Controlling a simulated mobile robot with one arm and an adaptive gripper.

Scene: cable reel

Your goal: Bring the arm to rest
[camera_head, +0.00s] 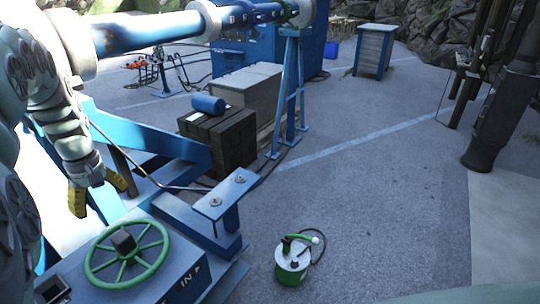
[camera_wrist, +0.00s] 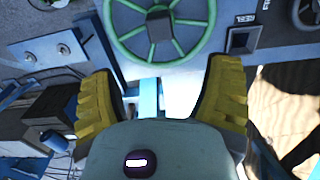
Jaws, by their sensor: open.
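My gripper (camera_head: 98,193) hangs at the left in the head view, with its yellow fingers pointing down beside the blue frame. In the wrist view my gripper (camera_wrist: 163,98) shows its two yellow fingers spread wide, with nothing between them but background. The green handwheel (camera_head: 127,254) sits on the grey control box at the lower left, right of and below the fingers. The handwheel also shows at the top of the wrist view (camera_wrist: 125,42), beyond the fingertips and apart from them.
A blue frame (camera_head: 145,142) stands close to my gripper. A wooden crate (camera_head: 227,141) with a blue cylinder (camera_head: 208,103) on it stands behind. A green and white canister (camera_head: 291,267) stands on the ground. Open pavement (camera_head: 390,190) lies to the right.

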